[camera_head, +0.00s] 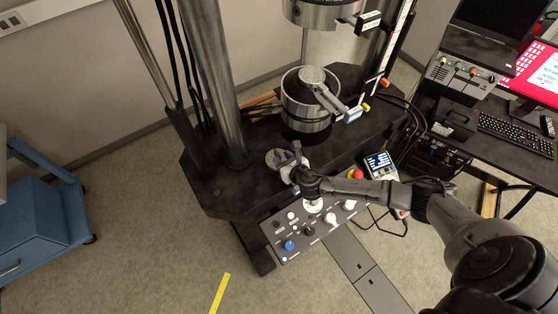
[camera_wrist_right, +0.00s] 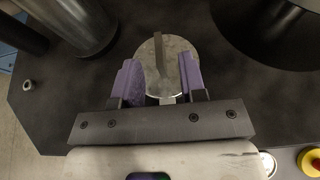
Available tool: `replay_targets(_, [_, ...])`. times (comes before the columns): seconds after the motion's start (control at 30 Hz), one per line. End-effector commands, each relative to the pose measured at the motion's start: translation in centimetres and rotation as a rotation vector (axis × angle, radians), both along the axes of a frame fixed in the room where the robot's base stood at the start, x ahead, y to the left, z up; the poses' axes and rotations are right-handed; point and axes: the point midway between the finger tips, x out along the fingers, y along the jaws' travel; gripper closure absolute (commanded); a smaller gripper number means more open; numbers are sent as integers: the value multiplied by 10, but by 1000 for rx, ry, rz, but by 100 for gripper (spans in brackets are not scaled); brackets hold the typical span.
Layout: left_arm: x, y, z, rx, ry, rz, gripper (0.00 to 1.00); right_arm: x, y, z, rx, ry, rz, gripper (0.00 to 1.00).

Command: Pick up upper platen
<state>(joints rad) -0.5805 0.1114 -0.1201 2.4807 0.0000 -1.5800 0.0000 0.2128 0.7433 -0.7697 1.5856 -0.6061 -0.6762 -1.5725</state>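A round grey metal platen (camera_head: 275,158) lies on the black machine base, in front of the cylinder stack. In the right wrist view the platen (camera_wrist_right: 147,58) shows as a disc with a narrow bar or stem across it. My right gripper (camera_head: 290,163) is low over the platen's near side. In the wrist view the purple fingers of the right gripper (camera_wrist_right: 160,78) stand apart, one on each side of the bar, with gaps visible. Contact with the disc cannot be told. The near part of the platen is partly hidden by the gripper. My left gripper is not in view.
A cylinder stack (camera_head: 307,108) with a handled disc on top stands behind the platen. A thick steel column (camera_head: 212,80) rises on the left. A control panel (camera_head: 300,228) with knobs is in front, and a red emergency button (camera_head: 357,174) is right of the gripper.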

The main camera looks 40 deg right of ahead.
Motion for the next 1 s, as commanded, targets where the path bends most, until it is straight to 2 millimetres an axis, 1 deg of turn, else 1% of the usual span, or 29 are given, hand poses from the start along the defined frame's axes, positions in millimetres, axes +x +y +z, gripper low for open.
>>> replay_targets(0.1, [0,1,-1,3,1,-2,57,14,-2,-7,1,-1,-2,62])
replay_targets(0.23, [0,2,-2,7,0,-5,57,23,-3,-11,1,-1,0,62])
replay_targets(0.57, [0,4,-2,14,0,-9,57,27,-4,-12,0,0,0,62])
replay_targets(0.9, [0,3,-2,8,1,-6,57,26,-4,-12,0,0,0,93])
replay_targets(0.97, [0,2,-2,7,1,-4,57,26,-4,-12,0,0,0,99])
replay_targets(1.0, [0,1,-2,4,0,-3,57,26,-4,-12,0,0,0,100])
